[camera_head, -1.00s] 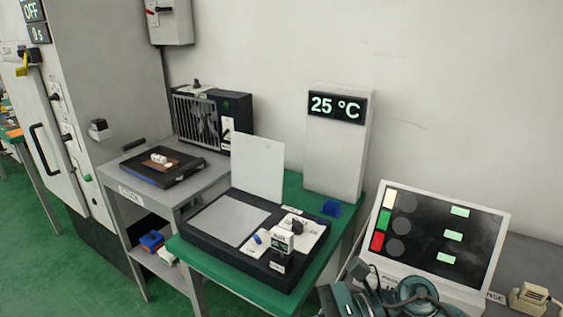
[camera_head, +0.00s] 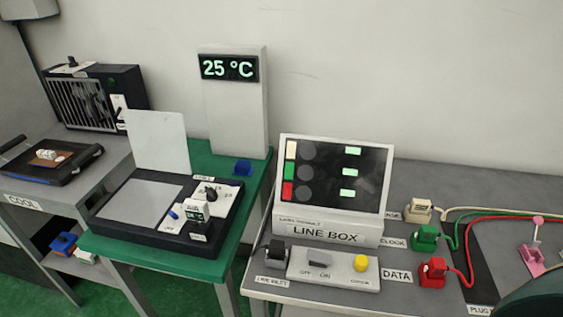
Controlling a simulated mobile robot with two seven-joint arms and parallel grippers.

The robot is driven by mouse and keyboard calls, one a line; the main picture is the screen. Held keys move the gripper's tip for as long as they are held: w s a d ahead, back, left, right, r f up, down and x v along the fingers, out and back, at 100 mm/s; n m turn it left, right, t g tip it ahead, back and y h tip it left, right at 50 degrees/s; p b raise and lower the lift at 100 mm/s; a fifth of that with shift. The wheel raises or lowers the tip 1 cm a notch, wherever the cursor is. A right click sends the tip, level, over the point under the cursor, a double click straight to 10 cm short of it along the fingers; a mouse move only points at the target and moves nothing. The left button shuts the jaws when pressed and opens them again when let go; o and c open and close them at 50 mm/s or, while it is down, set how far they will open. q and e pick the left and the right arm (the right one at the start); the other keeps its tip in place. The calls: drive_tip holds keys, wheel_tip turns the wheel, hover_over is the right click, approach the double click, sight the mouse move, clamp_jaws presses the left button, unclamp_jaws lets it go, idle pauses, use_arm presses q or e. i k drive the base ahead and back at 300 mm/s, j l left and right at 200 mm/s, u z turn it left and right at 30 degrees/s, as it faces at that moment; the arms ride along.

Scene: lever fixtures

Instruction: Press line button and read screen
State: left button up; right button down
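The line box (camera_head: 327,232) stands on a grey table in the middle right. Its tilted dark screen (camera_head: 335,176) shows white, green and red blocks at left, grey circles beside them, and several small pale green blocks. In front of it lies a light panel (camera_head: 332,271) with an OFF/ON switch (camera_head: 319,257) and a yellow button (camera_head: 361,263). A black part (camera_head: 276,251) labelled LINE BUTT, the rest unclear, sits left of the panel. Neither gripper shows; a dark teal rounded part of mine enters at the lower right corner.
White, green and red plugs (camera_head: 432,272) with cables stand right of the box, near a DATA label. A pink item (camera_head: 538,260) is at far right. A 25 °C display (camera_head: 231,68) stands on the green table, with a black hotplate-like unit (camera_head: 150,215).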

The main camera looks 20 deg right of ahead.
sight(361, 263)
drive_tip(key=l+z, duration=0.1)
drive_tip(key=z, duration=0.9)
